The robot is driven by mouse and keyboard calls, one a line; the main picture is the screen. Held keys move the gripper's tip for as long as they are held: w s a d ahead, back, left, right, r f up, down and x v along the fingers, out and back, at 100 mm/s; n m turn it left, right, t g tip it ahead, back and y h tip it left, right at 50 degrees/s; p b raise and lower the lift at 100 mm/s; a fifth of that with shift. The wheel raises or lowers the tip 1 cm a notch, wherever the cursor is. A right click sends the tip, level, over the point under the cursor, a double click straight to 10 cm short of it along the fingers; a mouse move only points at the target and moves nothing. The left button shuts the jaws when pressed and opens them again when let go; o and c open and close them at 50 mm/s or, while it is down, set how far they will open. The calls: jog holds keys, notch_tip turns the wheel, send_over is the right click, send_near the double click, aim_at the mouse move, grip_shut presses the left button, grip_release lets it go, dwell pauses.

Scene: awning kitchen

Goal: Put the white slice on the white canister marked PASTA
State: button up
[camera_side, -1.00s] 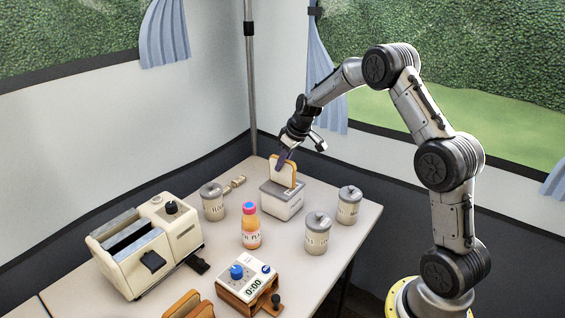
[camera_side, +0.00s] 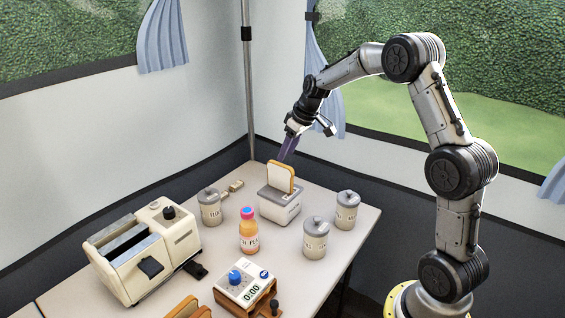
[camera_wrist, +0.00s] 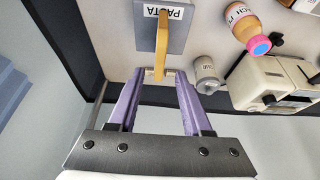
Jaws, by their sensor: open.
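The white slice (camera_side: 280,177), with a brown crust, stands upright on top of the white canister (camera_side: 280,209), a squarish box. In the wrist view the canister (camera_wrist: 146,40) shows its PASTA label, and the slice (camera_wrist: 161,45) appears edge-on across its top. My gripper (camera_side: 287,152) is just above the slice, at its upper right, with purple fingers pointing down. In the wrist view my gripper (camera_wrist: 156,84) is open, its fingers spread apart with nothing held between them. The slice's near end lies in line with the gap between the fingers.
Round lidded canisters stand left (camera_side: 210,207) and right (camera_side: 346,210) of the box, with another (camera_side: 315,238) in front. A bottle (camera_side: 249,231), a cream toaster (camera_side: 146,252) and a timer (camera_side: 246,287) stand nearer. Brown-crusted slices (camera_side: 186,309) show at the bottom edge.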

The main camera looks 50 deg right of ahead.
jog(key=v, duration=0.4)
jog(key=shift+s+r, duration=0.1)
jog(key=shift+r, duration=0.15)
jog(key=s+a+r, duration=0.4)
jog(key=s+a, duration=0.3)
jog(key=s, duration=0.1)
jog(key=s+a+r, duration=0.4)
jog(key=s+a, duration=0.3)
jog(key=a, duration=0.1)
jog(key=s+a+f, duration=0.1)
jog(key=s+a, duration=0.1)
jog(key=s, duration=0.5)
jog(key=s+a+f+t, duration=0.1)
jog(key=s+a+f, duration=0.1)
jog(key=s, duration=0.6)
jog(key=shift+a+f, duration=0.3)
jog(key=shift+a, duration=0.2)
